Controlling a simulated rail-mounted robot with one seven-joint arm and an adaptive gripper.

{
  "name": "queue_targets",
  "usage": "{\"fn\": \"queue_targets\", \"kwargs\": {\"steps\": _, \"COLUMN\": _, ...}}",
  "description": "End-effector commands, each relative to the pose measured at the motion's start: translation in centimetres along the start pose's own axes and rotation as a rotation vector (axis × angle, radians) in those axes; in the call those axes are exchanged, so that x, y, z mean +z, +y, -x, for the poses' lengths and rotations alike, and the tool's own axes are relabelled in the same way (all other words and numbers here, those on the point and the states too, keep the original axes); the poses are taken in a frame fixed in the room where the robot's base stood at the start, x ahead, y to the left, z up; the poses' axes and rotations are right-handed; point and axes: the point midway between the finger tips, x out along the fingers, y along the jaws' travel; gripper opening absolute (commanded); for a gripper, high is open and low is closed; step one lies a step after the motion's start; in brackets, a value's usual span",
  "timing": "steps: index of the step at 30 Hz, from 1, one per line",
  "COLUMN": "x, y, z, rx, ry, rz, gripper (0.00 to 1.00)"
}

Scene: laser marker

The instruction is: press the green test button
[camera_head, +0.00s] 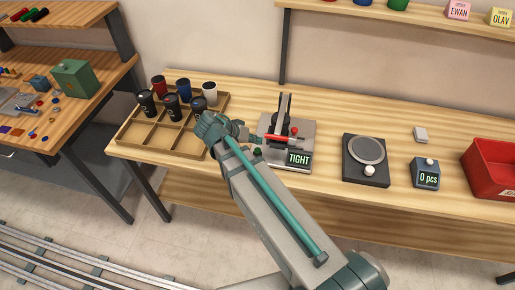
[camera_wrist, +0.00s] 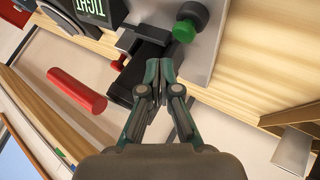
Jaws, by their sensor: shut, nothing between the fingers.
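The green test button (camera_wrist: 184,31) is a round green cap on a dark collar, on the grey plate of the marker device. In the head view the button (camera_head: 257,152) is small and dark green, at the device's left front. My gripper (camera_wrist: 158,84) is shut and empty. In the wrist view its fingertips lie below and left of the button, with a visible gap in the picture; depth is hard to tell. In the head view my gripper (camera_head: 258,137) is at the device's left side, partly hidden by my arm. The device display (camera_head: 298,159) reads TIGHT.
A red handle (camera_wrist: 76,89) and dark upright parts of the device are close to my fingers. A wooden divided tray (camera_head: 142,133) with several cups stands left. A round-plate scale (camera_head: 366,174), a counter reading 0 pcs (camera_head: 425,175) and a red bin (camera_head: 492,172) stand right.

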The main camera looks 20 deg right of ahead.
Motion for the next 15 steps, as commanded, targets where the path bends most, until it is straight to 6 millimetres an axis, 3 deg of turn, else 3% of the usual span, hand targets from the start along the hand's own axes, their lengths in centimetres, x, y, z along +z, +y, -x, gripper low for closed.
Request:
{"fn": "queue_targets", "kwargs": {"steps": 9, "x": -1.6, "y": 1.6, "z": 2.1, "rx": 0.001, "ry": -0.001, "rz": -0.001, "gripper": 0.00}}
{"fn": "queue_targets", "kwargs": {"steps": 15, "x": -1.7, "y": 1.8, "z": 2.4, "rx": 0.001, "ry": -0.001, "rz": 0.000, "gripper": 0.00}}
